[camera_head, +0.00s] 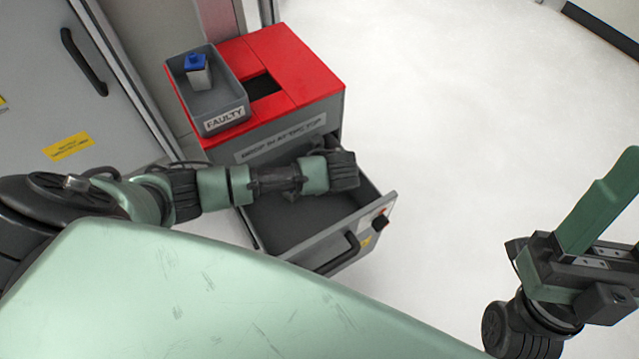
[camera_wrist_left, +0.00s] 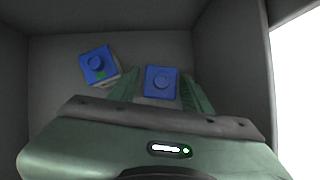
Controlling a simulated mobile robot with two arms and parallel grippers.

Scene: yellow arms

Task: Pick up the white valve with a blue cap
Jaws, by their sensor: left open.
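In the left wrist view, two blue-capped valves lie in the drawer. One blue-capped valve (camera_wrist_left: 162,83) is between the green fingers of my left gripper (camera_wrist_left: 160,76), which is open. Whether the fingers touch it I cannot tell. The other blue-capped valve (camera_wrist_left: 98,65) is tilted, to the left of the fingers, with a pale body edge showing. In the head view my left arm reaches over the open drawer (camera_head: 290,220), and its fingertips are hidden. A white valve with a blue cap (camera_head: 197,72) stands in the grey "FAULTY" bin. My right gripper (camera_head: 600,200) is at the right, away from everything.
The grey bin (camera_head: 222,118) sits on the red-topped cabinet (camera_head: 300,68) behind the drawer. The drawer walls (camera_wrist_left: 225,60) rise close around my left gripper. A grey door panel (camera_head: 60,110) stands at the left. The pale floor (camera_head: 480,120) at the right is clear.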

